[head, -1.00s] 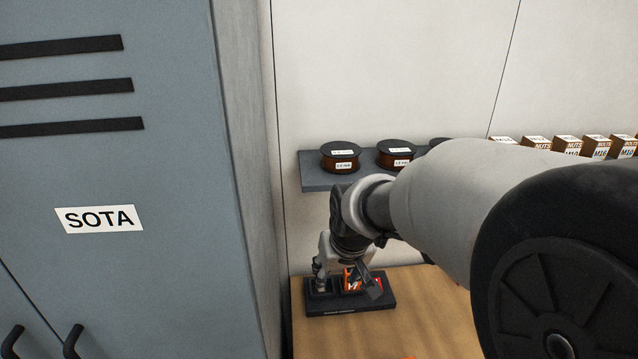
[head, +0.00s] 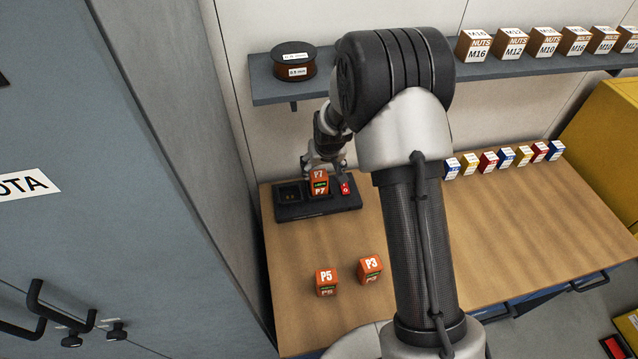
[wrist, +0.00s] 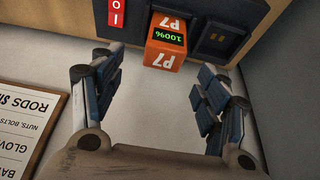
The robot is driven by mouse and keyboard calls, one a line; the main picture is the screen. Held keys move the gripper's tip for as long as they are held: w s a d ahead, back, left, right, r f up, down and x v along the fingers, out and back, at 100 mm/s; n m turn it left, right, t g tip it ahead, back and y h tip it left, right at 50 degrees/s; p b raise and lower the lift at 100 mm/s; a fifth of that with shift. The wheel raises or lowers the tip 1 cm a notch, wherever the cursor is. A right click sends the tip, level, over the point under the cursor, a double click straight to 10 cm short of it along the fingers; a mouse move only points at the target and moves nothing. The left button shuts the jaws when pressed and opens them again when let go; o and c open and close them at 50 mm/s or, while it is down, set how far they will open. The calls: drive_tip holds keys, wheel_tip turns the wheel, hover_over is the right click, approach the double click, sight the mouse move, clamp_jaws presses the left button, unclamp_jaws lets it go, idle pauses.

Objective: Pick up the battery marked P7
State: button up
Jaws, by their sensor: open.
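The orange battery marked P7 (head: 319,183) sits in the black charger (head: 336,211) at the back left of the bench. In the wrist view the battery (wrist: 163,50) shows its P7 label upside down and a green 100% display. My gripper (head: 323,163) is at the charger, just behind and above the battery. In the wrist view my gripper (wrist: 156,75) is open and empty, one finger to each side. The battery lies between the finger lines, ahead of the tips, with no contact visible.
The charger's left bay (head: 290,194) is empty; its red switch (head: 346,188) is on the right. Batteries P5 (head: 327,282) and P3 (head: 370,269) stand in front. Small coloured boxes (head: 505,158) line the bench's back. A shelf (head: 270,91) hangs above; a grey cabinet (head: 130,180) stands left.

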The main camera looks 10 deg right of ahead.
sight(319, 175)
drive_tip(key=x, duration=0.7)
drive_tip(key=shift+a+f, duration=0.25)
drive_tip(key=shift+f, duration=0.05)
drive_tip(key=c, duration=1.4)
drive_tip(key=shift+r, duration=0.1)
drive_tip(key=shift+c, duration=0.6)
drive_tip(key=shift+r, duration=0.1)
